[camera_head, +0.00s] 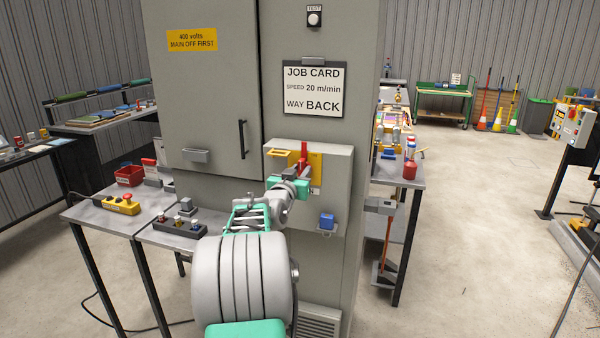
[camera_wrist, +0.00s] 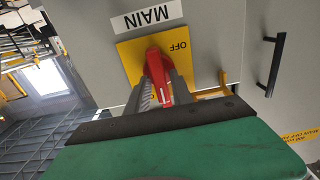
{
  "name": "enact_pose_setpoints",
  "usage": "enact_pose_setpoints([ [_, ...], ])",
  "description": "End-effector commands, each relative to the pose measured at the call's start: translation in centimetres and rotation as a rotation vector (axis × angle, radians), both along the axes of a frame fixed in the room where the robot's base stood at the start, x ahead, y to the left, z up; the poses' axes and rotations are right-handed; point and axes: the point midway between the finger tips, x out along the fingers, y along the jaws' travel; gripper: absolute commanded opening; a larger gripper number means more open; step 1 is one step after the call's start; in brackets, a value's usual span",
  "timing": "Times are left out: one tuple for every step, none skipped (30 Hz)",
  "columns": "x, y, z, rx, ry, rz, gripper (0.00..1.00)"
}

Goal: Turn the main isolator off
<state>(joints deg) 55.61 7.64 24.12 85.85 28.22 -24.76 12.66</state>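The main isolator has a red handle (camera_head: 304,155) on a yellow plate (camera_head: 316,172), on the grey box of the cabinet. The handle stands upright in the head view. In the wrist view the red handle (camera_wrist: 158,78) lies between the two dark fingers of my gripper (camera_wrist: 163,88). The word OFF shows upside down on the yellow plate (camera_wrist: 130,52), right of the handle, and a MAIN label (camera_wrist: 148,17) is above it. My gripper (camera_head: 298,172) is at the handle in the head view. Whether the fingers press on it is not clear.
A yellow hasp-like bracket (camera_head: 279,153) is left of the handle, and a blue padlock (camera_head: 326,220) hangs below right. The cabinet door handle (camera_head: 242,138) is to the left. A job card (camera_head: 314,88) is above. Benches stand on both sides; open floor lies right.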

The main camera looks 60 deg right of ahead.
Motion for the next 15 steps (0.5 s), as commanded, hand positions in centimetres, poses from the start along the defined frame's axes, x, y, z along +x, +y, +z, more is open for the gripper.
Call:
enact_pose_setpoints([
  [0.01,0.01,0.00,0.000,0.000,0.000,0.23],
  [0.01,0.01,0.00,0.000,0.000,0.000,0.20],
  [0.02,0.02,0.00,0.000,0.000,0.000,0.17],
  [0.02,0.02,0.00,0.000,0.000,0.000,0.14],
  [0.02,0.02,0.00,0.000,0.000,0.000,0.12],
  [0.02,0.02,0.00,0.000,0.000,0.000,0.09],
  [0.02,0.02,0.00,0.000,0.000,0.000,0.06],
  [0.02,0.02,0.00,0.000,0.000,0.000,0.04],
  [0.02,0.02,0.00,0.000,0.000,0.000,0.01],
  [0.02,0.02,0.00,0.000,0.000,0.000,0.00],
  [0.02,0.02,0.00,0.000,0.000,0.000,0.00],
  [0.02,0.03,0.00,0.000,0.000,0.000,0.00],
  [0.02,0.03,0.00,0.000,0.000,0.000,0.00],
  [0.02,0.03,0.00,0.000,0.000,0.000,0.00],
  [0.02,0.03,0.00,0.000,0.000,0.000,0.00],
])
